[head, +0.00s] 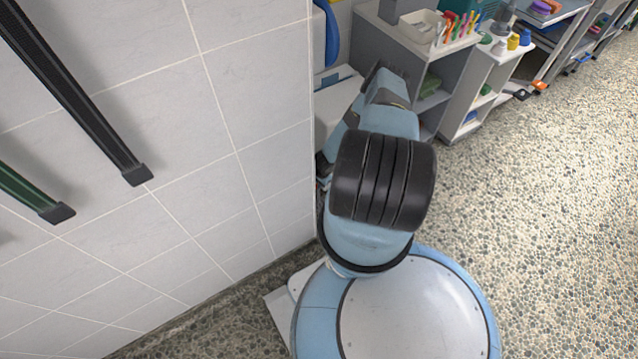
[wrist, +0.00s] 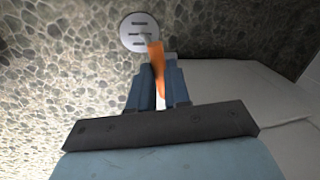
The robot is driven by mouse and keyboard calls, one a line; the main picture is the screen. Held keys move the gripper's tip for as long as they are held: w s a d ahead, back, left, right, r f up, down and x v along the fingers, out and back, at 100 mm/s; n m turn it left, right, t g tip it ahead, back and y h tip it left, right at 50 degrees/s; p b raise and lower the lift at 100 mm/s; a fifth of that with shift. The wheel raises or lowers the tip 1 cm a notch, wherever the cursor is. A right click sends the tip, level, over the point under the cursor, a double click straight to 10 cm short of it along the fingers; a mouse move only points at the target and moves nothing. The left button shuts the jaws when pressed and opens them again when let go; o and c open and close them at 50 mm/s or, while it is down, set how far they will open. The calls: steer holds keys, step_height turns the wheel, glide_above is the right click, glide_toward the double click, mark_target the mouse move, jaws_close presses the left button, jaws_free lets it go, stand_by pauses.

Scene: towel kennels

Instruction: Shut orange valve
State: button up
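The orange valve handle (wrist: 158,68) shows in the wrist view as a narrow tapering lever. A pale strip shows in the gap below the lever's tip. I cannot tell whether the fingers press on the lever. In the head view my arm hides the gripper, and I do not see the valve there.
A tiled wall (head: 120,200) stands close at the left, with dark and green rails on it. Grey shelves (head: 455,60) with pens, a white bin and small bottles stand beyond my arm. The pebbled floor (head: 540,190) is clear at the right. A pale flat surface (wrist: 225,85) lies right of the fingers.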

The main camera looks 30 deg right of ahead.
jaws_close()
steer(key=shift+m+h, duration=0.3)
steer(key=shift+m, duration=1.3)
steer(key=shift+a, duration=0.1)
steer(key=o, duration=0.5)
jaws_free()
steer(key=shift+o, duration=0.2)
